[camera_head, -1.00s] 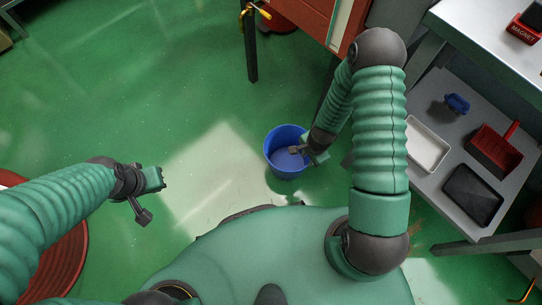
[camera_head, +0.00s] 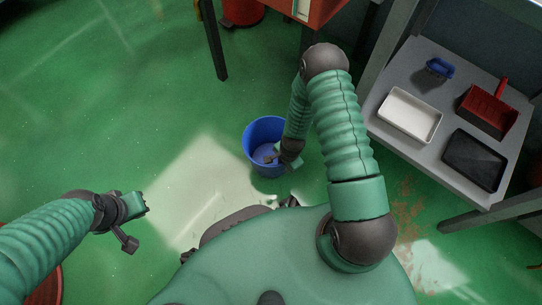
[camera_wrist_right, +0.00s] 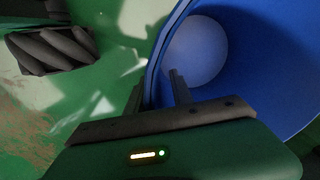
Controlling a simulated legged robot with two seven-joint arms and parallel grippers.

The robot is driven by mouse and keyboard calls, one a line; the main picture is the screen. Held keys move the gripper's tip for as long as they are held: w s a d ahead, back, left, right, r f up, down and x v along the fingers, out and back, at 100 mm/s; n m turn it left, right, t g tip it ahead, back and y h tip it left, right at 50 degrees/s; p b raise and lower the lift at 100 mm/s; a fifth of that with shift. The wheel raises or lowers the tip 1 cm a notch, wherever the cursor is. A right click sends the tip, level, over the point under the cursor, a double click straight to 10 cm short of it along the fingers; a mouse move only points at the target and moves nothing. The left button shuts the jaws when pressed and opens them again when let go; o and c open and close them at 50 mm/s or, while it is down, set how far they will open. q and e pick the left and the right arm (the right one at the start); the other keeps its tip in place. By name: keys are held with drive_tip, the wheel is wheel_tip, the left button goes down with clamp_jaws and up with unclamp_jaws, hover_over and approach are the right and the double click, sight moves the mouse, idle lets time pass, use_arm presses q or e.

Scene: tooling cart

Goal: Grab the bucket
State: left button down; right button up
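The blue bucket (camera_head: 253,134) stands upright on the green floor in front of me, near the centre of the head view. My right gripper (camera_head: 290,163) is at its right-hand rim. In the right wrist view the bucket (camera_wrist_right: 270,75) fills the right side. There the right gripper (camera_wrist_right: 157,90) is open, with one finger outside the bucket wall and one inside. Whether either finger touches the wall cannot be told. My left gripper (camera_head: 136,217) is over bare floor at the left, holding nothing visible; its fingers are too unclear to read.
A grey cart shelf (camera_head: 420,147) at the right holds a white tray (camera_head: 410,114), a red dustpan (camera_head: 488,110), a black tray (camera_head: 474,160) and a small blue item (camera_head: 440,68). A red cabinet on dark legs (camera_head: 217,50) stands at the back. Floor left of the bucket is clear.

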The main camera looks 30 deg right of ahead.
drive_tip(key=shift+f, duration=0.7)
drive_tip(key=shift+r, duration=0.25)
clamp_jaws()
idle(0.6)
